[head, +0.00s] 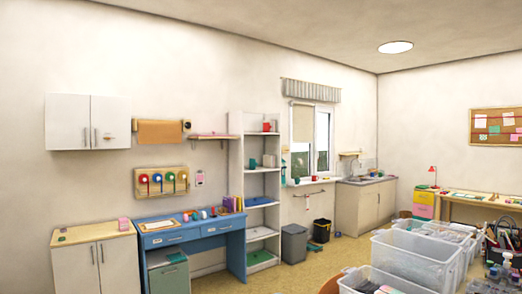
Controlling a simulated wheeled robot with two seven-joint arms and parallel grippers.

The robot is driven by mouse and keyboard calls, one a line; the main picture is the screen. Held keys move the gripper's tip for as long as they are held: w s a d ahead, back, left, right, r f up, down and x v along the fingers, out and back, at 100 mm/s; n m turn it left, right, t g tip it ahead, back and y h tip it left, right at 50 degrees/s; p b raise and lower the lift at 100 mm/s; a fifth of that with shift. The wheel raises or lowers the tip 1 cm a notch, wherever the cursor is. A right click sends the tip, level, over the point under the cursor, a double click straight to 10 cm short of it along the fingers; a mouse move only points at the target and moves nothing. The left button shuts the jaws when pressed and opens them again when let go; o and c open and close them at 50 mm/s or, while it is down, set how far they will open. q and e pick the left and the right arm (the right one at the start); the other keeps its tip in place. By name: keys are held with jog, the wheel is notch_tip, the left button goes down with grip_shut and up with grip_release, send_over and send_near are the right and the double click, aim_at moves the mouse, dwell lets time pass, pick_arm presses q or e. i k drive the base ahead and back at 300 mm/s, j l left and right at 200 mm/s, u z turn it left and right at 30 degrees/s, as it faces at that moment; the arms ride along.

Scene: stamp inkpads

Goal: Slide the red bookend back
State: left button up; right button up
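I cannot make out a red bookend for certain. On the right end of the blue desk (190,236), a short row of upright books (229,203) in purple and yellow stands beside the shelf unit. A small red patch shows by these books, too small to name. A red item (267,127), perhaps a cup, sits on the top of the white shelf unit (236,160). Neither of my grippers is in view.
Clear plastic bins (415,262) fill the lower right foreground. A grey bin (294,243) and a black bin (321,230) stand on the floor by the shelf unit. A low white cabinet (98,262) adjoins the desk's left. Open floor lies before the desk.

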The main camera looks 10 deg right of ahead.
aim_at(266, 126)
jog(key=i+j+u, duration=0.7)
jog(key=i, duration=0.5)
jog(key=i+u, duration=0.3)
jog(key=i, duration=0.6)
jog(key=i+z, duration=0.25)
jog(key=i, duration=0.6)
jog(key=i+j+z, duration=0.2)
jog(key=i, duration=0.65)
jog(key=i+l+z, duration=0.2)
jog(key=i+z, duration=0.25)
jog(key=i+l+z, duration=0.1)
jog(key=i+z, duration=0.75)
jog(key=i+j+z, duration=0.2)
jog(key=z, duration=0.25)
jog(key=i+l+z, duration=0.1)
jog(key=i, duration=0.8)
jog(key=i+l, duration=0.1)
jog(key=i, duration=0.85)
jog(key=k+l+z, duration=0.05)
